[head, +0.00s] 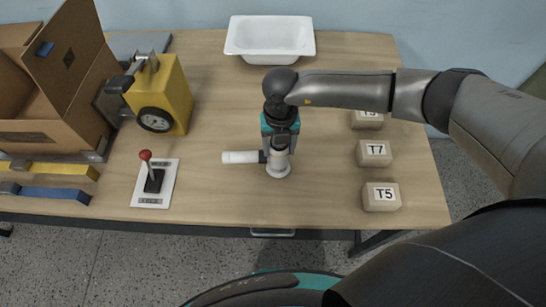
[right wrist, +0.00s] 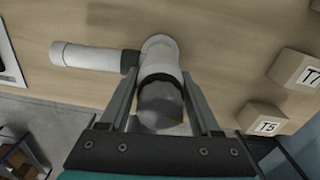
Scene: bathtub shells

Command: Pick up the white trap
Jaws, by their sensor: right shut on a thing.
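The white trap (head: 239,157) is a white pipe piece with a dark collar, standing on the wooden table with one arm pointing left. In the right wrist view the trap (right wrist: 85,57) shows its side arm, its round base and an upright part between my fingers. My right gripper (head: 279,148) is above the trap's upright part and shut on it. The fingers also show in the right wrist view (right wrist: 162,100), one on each side of the upright part. The trap's base looks to be on or very near the table; I cannot tell which. My left gripper is not in view.
A white bathtub shell (head: 270,38) sits at the back. Blocks marked T7 (head: 374,153) and T5 (head: 381,196) stand at the right. A red-knobbed lever (head: 153,182), a yellow device (head: 161,92) and a cardboard box (head: 62,62) are at the left.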

